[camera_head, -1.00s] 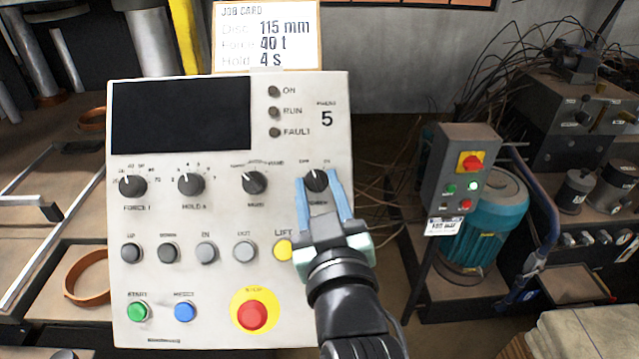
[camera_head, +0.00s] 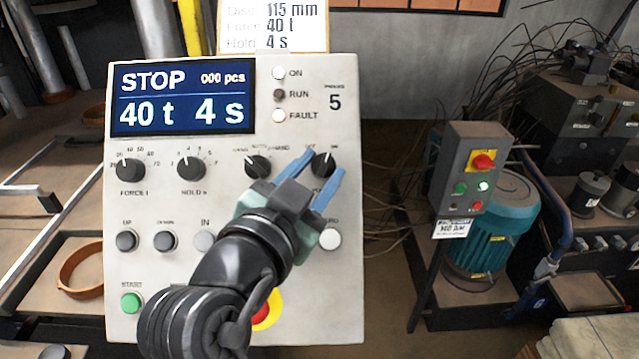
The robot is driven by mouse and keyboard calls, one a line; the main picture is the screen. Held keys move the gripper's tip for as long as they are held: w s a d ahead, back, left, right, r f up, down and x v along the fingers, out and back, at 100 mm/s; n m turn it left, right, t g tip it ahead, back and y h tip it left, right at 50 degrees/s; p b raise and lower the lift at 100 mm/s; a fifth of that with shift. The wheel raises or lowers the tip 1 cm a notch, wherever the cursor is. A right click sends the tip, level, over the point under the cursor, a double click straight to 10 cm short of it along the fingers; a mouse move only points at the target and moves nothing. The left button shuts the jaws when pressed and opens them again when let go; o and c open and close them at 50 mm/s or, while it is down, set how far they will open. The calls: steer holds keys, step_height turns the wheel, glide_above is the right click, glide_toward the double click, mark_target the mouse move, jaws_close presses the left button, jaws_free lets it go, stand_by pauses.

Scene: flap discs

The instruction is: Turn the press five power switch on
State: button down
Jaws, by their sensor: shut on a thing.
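The press five panel (camera_head: 215,285) is a pale upright box. Its power switch (camera_head: 323,163) is a black knob at the upper right of the knob row, its white mark now pointing up and to the right. My gripper (camera_head: 324,164) has its two blue fingers on either side of this knob and is shut on it, wrist coming from the lower left. The display (camera_head: 182,98) is lit and reads STOP, 000 pcs, 40 t, 4 s. The ON lamp (camera_head: 279,73) and the FAULT lamp (camera_head: 279,116) look lit; the RUN lamp (camera_head: 279,95) is dark. My wrist hides part of the button rows.
The other knobs are force (camera_head: 130,170), hold (camera_head: 191,169) and a mode knob (camera_head: 257,167). The red stop button (camera_head: 261,313) is mostly behind my arm. A grey switch box (camera_head: 466,170) and teal motor (camera_head: 503,225) stand to the right, near loose cables.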

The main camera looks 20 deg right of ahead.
steer(key=shift+w+a+m+g+h+b, duration=0.1)
steer(key=shift+m+g+h+b, duration=0.35)
steer(key=shift+m, duration=0.45)
steer(key=shift+g, duration=0.25)
steer(key=shift+c, duration=2.3)
jaws_free()
steer(key=b+v, duration=0.2)
steer(key=v, duration=1.1)
steer(key=shift+r, duration=0.1)
